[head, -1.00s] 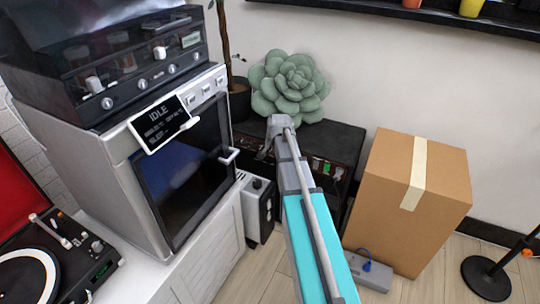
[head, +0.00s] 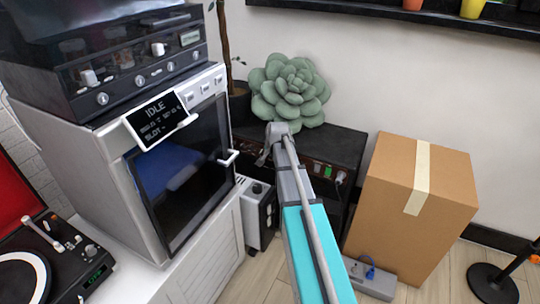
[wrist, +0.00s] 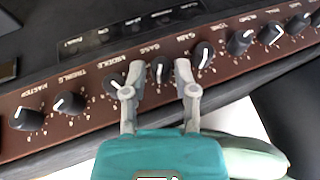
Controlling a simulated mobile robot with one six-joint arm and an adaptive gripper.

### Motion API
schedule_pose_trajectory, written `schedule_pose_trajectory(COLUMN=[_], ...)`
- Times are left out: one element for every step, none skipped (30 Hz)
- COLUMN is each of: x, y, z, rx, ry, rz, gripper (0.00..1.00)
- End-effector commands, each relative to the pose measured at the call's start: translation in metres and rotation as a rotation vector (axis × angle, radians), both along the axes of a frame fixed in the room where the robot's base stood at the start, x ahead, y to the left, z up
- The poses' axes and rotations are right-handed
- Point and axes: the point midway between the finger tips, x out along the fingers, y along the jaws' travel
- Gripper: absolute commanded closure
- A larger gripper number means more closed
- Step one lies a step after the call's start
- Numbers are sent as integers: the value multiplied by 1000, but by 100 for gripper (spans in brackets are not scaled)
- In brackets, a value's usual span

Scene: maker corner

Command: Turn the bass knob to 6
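The amplifier is a dark box (head: 340,146) with a brown front panel below the plant in the head view. In the wrist view its panel (wrist: 90,84) carries a row of black knobs with white pointer lines and printed labels. The bass knob (wrist: 160,70) sits between my two fingertips, its white line pointing roughly downward; its scale is too small to read. My gripper (wrist: 159,75) is open around it, with a narrow gap on each side. In the head view my gripper (head: 277,132) is at the amplifier's front, hiding part of it.
The middle knob (wrist: 118,87) is close to my left finger and the gain knob (wrist: 203,54) close to my right. A green succulent (head: 290,92) is on the amplifier.

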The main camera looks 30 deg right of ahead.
Motion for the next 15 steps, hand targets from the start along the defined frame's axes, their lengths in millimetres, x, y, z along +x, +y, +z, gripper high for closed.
schedule_pose_trajectory(x=[0, 0, 0, 0, 0, 0, 0, -1, 0, 0, 0, 0, 0, 1, 1], y=[0, 0, 0, 0, 0, 0, 0, 0, -1, -1, -1, 0, 0, 0, 0], z=[0, 0, 0, 0, 0, 0, 0, 0, 0, 0, 0, 1, 1, 1, 1], rx=[0, 0, 0, 0, 0, 0, 0, 0, -1, -2, -5, -11, -16, -21, -27], ry=[0, 0, 0, 0, 0, 1, 1, 1, 2, 3, 6, 13, 21, 28, 35], rz=[0, 0, 0, 0, 0, 0, 0, 0, -1, -1, 0, 0, 0, 0, 1], gripper=[79, 84, 92, 98, 100, 100, 100, 100, 100, 100, 100, 100, 100, 100, 100])
